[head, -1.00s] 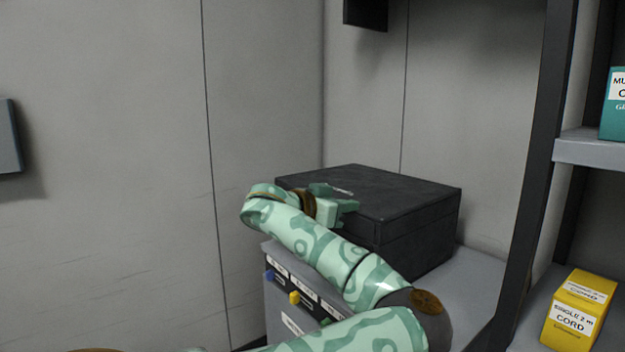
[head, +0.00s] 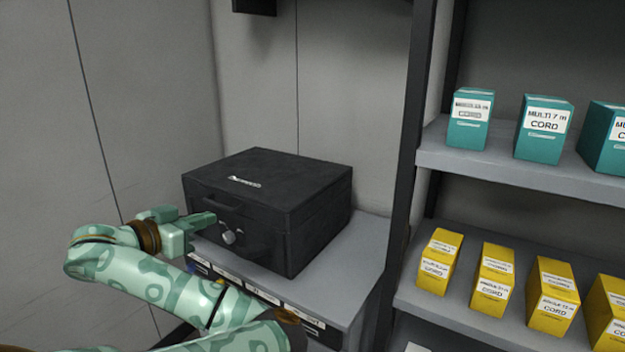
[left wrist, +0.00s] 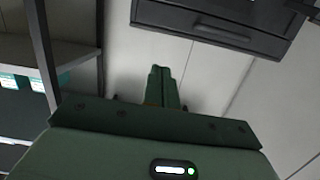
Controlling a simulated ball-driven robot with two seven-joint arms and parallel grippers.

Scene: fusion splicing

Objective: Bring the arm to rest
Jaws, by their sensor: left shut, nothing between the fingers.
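My left arm comes in from the lower left in the head view, with a mint and green patterned shell. My left gripper (head: 207,218) is shut and empty. It is held in front of the left part of the black case (head: 300,218), near its handle and round knob; I cannot tell whether it touches the case. In the left wrist view the closed green fingers (left wrist: 163,82) point toward a pale wall, with a dark box-like unit above them. My right gripper is not in view.
The case stands closed on a grey drawer cabinet (head: 362,262) with labelled drawers. To the right, a dark-framed shelf (head: 520,172) holds teal boxes (head: 543,128) above and yellow cord boxes (head: 493,280) below. The grey wall (head: 150,120) at the left is bare.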

